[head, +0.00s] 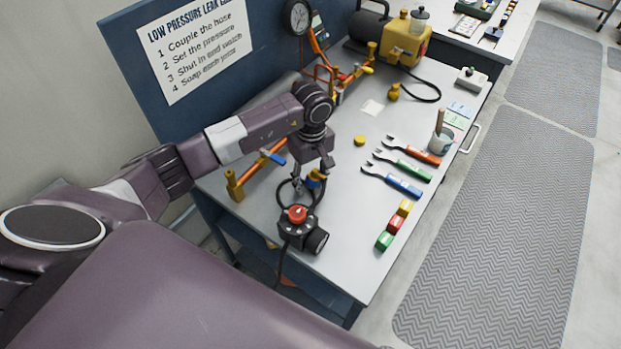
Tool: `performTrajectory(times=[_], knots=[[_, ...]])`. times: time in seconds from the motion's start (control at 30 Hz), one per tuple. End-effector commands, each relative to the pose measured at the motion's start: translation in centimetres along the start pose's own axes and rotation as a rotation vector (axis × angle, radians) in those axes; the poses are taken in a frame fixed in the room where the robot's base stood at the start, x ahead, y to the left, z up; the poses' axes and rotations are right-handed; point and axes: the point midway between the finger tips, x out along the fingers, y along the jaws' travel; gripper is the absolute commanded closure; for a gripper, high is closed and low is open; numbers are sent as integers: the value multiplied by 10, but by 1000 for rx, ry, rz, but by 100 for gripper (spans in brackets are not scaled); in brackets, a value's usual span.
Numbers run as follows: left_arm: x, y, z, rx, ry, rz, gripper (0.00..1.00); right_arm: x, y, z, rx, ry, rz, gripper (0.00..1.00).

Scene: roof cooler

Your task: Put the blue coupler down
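The blue coupler (316,176), a small brass fitting with a blue part, is at the fingertips of my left gripper (310,168), above the near part of the grey bench (345,215). The gripper points down. Its fingers partly cover the coupler, and I cannot tell whether they are closed on it or whether it touches the bench. A black hose loops close by. My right gripper is not in view.
A black regulator with a red knob (297,214) stands just below the gripper. Brass pipework with a blue lever (272,157) is at the left. Several wrenches (391,181) and coloured blocks (394,225) lie to the right. A yellow disc (360,140) lies behind. Bare bench lies between.

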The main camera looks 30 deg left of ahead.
Motion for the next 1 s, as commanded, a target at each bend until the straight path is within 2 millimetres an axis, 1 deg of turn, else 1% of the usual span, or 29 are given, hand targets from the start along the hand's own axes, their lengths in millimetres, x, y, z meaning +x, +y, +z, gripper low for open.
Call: performTrajectory(times=[0.17,0.27,0.37,0.4,0.43,0.7,0.8,0.9,1.0], knots=[[-2,0,-1,0,1,1,55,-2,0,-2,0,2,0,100],[-8,0,0,-1,0,1,55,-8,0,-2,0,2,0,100],[-17,0,0,-1,-1,1,55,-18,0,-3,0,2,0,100],[-21,1,-1,-1,2,4,55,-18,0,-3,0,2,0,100],[-25,2,-2,0,4,5,55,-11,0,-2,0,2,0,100],[-89,2,-2,1,5,6,55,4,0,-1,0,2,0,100],[-108,1,-2,0,5,4,55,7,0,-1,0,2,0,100],[-121,1,-2,0,3,3,55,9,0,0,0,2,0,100],[-130,0,-1,-1,2,2,55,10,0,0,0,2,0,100]])
